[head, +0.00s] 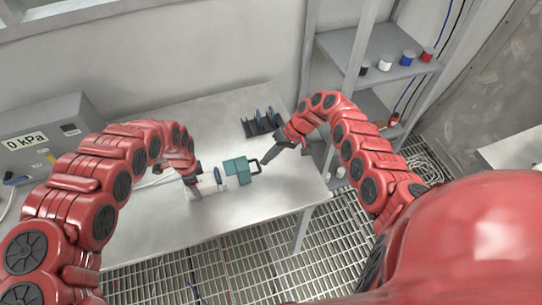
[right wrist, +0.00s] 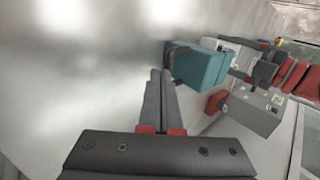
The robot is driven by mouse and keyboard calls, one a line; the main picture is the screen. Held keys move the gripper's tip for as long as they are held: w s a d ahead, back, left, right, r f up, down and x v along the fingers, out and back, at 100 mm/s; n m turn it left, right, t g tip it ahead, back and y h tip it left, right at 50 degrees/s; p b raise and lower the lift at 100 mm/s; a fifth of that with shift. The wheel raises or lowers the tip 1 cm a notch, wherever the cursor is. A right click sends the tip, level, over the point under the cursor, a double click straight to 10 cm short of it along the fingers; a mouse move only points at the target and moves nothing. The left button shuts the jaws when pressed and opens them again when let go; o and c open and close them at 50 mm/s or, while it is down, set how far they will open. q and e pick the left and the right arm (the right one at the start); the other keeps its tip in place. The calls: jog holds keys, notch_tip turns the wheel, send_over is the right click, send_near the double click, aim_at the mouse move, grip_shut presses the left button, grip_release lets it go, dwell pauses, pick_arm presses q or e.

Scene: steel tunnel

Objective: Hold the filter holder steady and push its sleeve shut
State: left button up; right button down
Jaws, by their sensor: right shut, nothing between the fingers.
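The filter holder lies on its side on the steel table. The sleeve also shows in the right wrist view (right wrist: 200,68). My left gripper (head: 193,188) has its dark fingers across the white body and appears closed on it. My right gripper (head: 264,162) is shut and empty, its tips close to the handle. Whether they touch it I cannot tell.
A dark rack (head: 262,122) with blue pieces stands at the table's back. A grey box reading 0 kPa (head: 36,140) stands at the left. A shelf (head: 375,55) with small coloured jars is at the right. The table's front is clear.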

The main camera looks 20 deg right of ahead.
jog(key=a, duration=0.5)
jog(key=shift+s+a, duration=0.1)
jog(key=shift+a, duration=0.1)
pick_arm(q)
jog(key=shift+d, duration=0.1)
pick_arm(e)
jog(key=d, duration=0.1)
jog(key=d+r, duration=0.1)
jog(key=d, duration=0.1)
jog(key=d+r, duration=0.1)
jog(key=d, duration=0.1)
jog(key=shift+w+d, duration=0.1)
jog(key=shift+w, duration=0.15)
jog(key=v, duration=0.8)
jog(key=shift+d+r, duration=0.2)
jog(key=shift+s, duration=0.1)
